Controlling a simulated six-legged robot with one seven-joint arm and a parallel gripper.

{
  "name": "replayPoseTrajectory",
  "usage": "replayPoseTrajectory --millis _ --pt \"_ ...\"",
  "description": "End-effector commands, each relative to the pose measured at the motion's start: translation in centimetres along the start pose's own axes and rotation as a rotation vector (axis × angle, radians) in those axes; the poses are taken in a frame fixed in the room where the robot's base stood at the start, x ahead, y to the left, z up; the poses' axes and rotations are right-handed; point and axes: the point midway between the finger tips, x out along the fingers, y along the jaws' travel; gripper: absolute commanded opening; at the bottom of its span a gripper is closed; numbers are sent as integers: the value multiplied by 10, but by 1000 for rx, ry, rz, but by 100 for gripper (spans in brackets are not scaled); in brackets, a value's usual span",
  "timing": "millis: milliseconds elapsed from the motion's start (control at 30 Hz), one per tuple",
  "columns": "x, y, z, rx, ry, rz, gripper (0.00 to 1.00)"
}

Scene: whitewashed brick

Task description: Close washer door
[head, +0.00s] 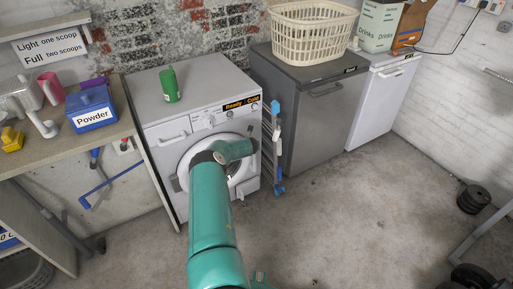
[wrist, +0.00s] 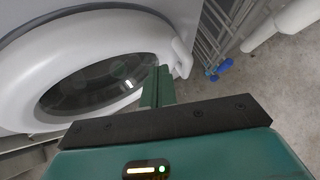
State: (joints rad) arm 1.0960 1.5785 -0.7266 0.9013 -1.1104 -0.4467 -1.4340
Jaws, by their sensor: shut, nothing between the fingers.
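The white washer (head: 200,112) stands against the brick wall in the head view, right of the wooden table. Its round door (head: 184,166) is partly hidden behind my teal arm. In the wrist view the door (wrist: 150,32) shows as a white ring around dark glass, with a white handle (wrist: 181,58) on its right side. My gripper (wrist: 160,72) is shut and empty, its fingers beside the door's right rim near the handle. Whether they touch is unclear. I cannot tell whether the door is flush or slightly ajar. My gripper is hidden in the head view.
A folded drying rack (head: 276,150) stands just right of the washer, before a grey appliance (head: 312,115) with a basket on top. A green bottle (head: 169,84) stands on the washer. The table (head: 125,128) edges the left. The floor at right centre is clear.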

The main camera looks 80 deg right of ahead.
Motion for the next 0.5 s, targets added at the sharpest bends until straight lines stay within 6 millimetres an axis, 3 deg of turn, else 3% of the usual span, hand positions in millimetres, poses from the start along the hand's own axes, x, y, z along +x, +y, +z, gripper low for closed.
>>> replayPoseTrajectory --millis 267,500 --pt "-23 -3 5 1 -2 -1 0" --pt "-60 -12 6 0 -1 -2 0"
